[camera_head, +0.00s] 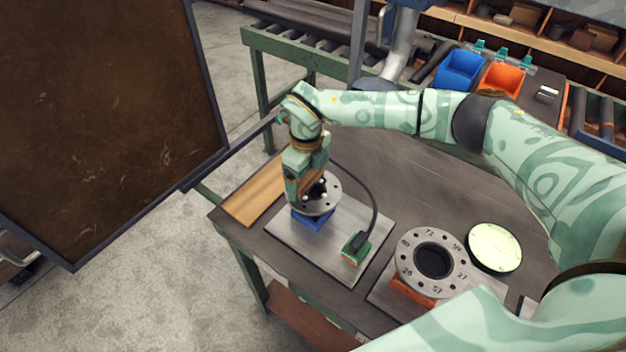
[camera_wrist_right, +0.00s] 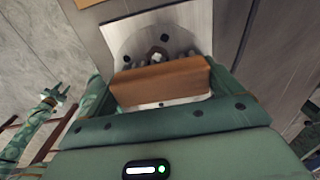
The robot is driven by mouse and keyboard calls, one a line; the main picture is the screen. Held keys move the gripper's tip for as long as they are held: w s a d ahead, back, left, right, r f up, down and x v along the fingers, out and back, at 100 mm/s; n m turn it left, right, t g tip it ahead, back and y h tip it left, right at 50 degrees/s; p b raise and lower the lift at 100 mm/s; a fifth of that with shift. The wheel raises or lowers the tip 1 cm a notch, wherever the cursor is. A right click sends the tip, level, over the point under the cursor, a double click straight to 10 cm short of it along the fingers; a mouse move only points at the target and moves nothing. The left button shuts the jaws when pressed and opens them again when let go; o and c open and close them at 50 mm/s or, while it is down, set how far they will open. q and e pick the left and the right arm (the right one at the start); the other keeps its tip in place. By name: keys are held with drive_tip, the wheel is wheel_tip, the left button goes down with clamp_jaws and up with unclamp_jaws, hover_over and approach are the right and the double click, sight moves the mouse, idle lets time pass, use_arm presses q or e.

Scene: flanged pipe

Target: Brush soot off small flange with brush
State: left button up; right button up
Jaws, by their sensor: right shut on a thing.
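The small flange (camera_head: 328,203) is a grey disc with bolt holes on a blue block (camera_head: 312,220), on a metal plate on the bench. My right gripper (camera_head: 305,190) points down over it, shut on the brush. In the right wrist view the brush (camera_wrist_right: 160,84) is a brown wooden block between the fingers, its grey bristles toward the flange (camera_wrist_right: 172,30). The brush hides part of the flange; I cannot tell whether the bristles touch it, nor how much soot is there. A pale green arm end, apparently my left gripper (camera_wrist_right: 58,95), shows small at the left of that view.
A larger numbered flange (camera_head: 450,275) rests on an orange block, beside a pale round disc (camera_head: 494,247). A small green box (camera_head: 355,248) with a black cable sits on the metal plate (camera_head: 290,236). A wooden board (camera_head: 255,195) lies left. A brown panel (camera_head: 100,120) stands left of the bench.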

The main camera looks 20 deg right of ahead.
sight(330, 199)
drive_tip(key=shift+w+a+f+b, duration=0.2)
drive_tip(key=shift+w+a+b, duration=0.25)
drive_tip(key=shift+w+b, duration=0.4)
drive_tip(key=shift+w+a, duration=0.25)
drive_tip(key=shift+w, duration=0.1)
drive_tip(key=shift+s+d+r+p, duration=0.2)
drive_tip(key=shift+s+r+p, duration=0.05)
drive_tip(key=shift+s+p, duration=0.1)
drive_tip(key=shift+s+d+p, duration=0.4)
drive_tip(key=shift+s+p, duration=0.25)
drive_tip(key=shift+p, duration=0.1)
drive_tip(key=shift+s+d+f+p, duration=0.15)
drive_tip(key=shift+s+d+p, duration=0.1)
drive_tip(key=shift+s+p, duration=0.15)
drive_tip(key=shift+s+d+p, duration=0.25)
drive_tip(key=shift+s+p, duration=0.2)
drive_tip(key=shift+s, duration=0.05)
drive_tip(key=shift+s+d+p, duration=0.25)
drive_tip(key=shift+s+p, duration=0.15)
drive_tip(key=shift+s, duration=0.1)
drive_tip(key=shift+s+d+f, duration=0.1)
drive_tip(key=shift+s+d, duration=0.1)
drive_tip(key=shift+s, duration=0.1)
drive_tip(key=shift+s+d+p, duration=0.4)
drive_tip(key=shift+s+p, duration=0.3)
drive_tip(key=shift+p, duration=0.3)
drive_tip(key=shift+s+d, duration=0.2)
drive_tip(key=shift+s, duration=0.15)
drive_tip(key=shift+s+d+p, duration=0.15)
drive_tip(key=shift+p, duration=0.15)
